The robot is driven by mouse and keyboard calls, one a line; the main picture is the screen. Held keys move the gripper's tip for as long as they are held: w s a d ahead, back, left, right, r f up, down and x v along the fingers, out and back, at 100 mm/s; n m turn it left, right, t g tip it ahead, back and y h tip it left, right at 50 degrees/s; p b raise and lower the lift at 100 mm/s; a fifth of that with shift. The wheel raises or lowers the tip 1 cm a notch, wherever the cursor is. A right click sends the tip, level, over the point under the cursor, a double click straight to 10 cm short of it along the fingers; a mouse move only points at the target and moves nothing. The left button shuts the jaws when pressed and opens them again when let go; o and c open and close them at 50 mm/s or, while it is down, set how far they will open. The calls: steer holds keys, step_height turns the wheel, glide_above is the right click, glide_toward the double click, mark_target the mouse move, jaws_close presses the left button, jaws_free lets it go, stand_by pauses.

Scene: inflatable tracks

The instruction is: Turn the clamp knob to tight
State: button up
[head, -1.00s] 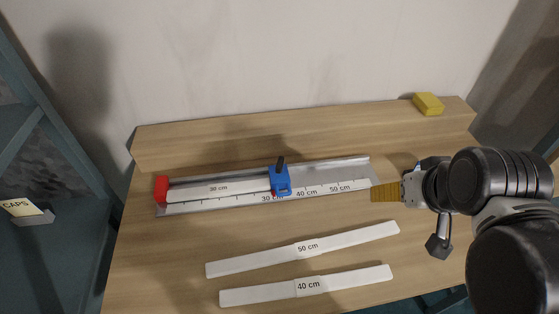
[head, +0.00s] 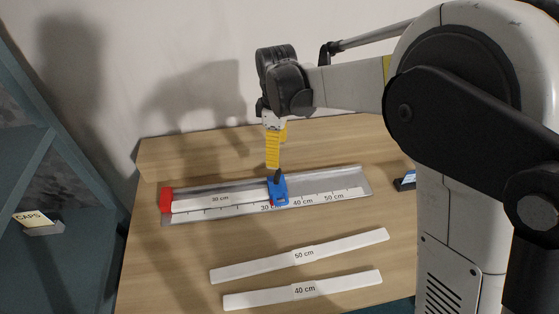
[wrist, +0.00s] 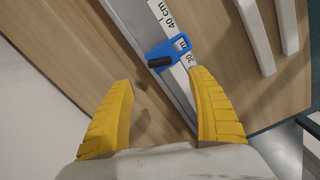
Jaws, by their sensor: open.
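The blue clamp (head: 278,191) sits on the grey metal measuring rail (head: 352,180) near the 30 cm mark. Its dark knob (head: 279,174) sticks up at the back of the clamp. In the wrist view the blue clamp (wrist: 170,49) and its black knob (wrist: 159,62) lie ahead of and between the yellow fingertips. My gripper (head: 273,163) is just above and behind the knob in the head view. In the wrist view my gripper (wrist: 163,80) is open, with nothing between its fingers. Whether a finger touches the knob cannot be told.
A white 30 cm strip (head: 240,197) lies on the rail between the red end stop (head: 166,200) and the clamp. Loose 50 cm (head: 340,247) and 40 cm (head: 345,283) strips lie in front. A blue-black object (head: 405,181) is at right.

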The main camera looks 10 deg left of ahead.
mark_target(277, 174)
step_height(277, 174, down, 11)
steer(key=b, duration=0.3)
steer(key=shift+r, duration=0.15)
steer(key=c, duration=1.2)
